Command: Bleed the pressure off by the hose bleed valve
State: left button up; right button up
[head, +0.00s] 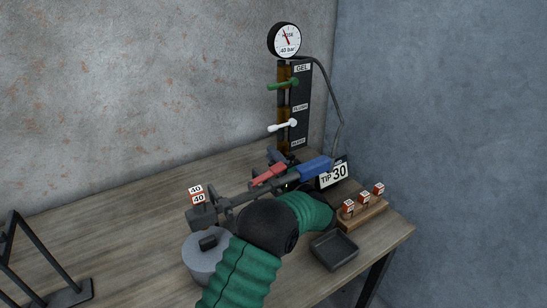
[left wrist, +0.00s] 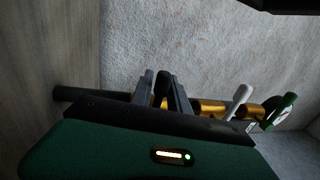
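The hose gauge (head: 285,40), marked 40 bar, tops a brass valve column (head: 284,98) with a dark label panel. A green lever (head: 283,85) and a white lever (head: 283,125) stick out to the left. The lowest label (head: 298,142) is too small to read surely. My left gripper (head: 273,155) is at the column's foot, its fingers apart. In the left wrist view, a small dark piece (left wrist: 161,88) shows between the fingers. I cannot tell whether they touch it or whether it is the bleed valve's handle. My right gripper is out of view.
A dark spray lance (head: 240,197) with a red part (head: 268,175) and a blue part (head: 316,166) lies behind my arm. A tip 30 sign (head: 334,174), a block rack (head: 364,209), a black tray (head: 333,250) and a grey pot (head: 200,262) stand nearby.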

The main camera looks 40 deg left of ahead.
pick_arm(q)
jog(key=shift+a, duration=0.2)
grip_shut()
dwell(0.9)
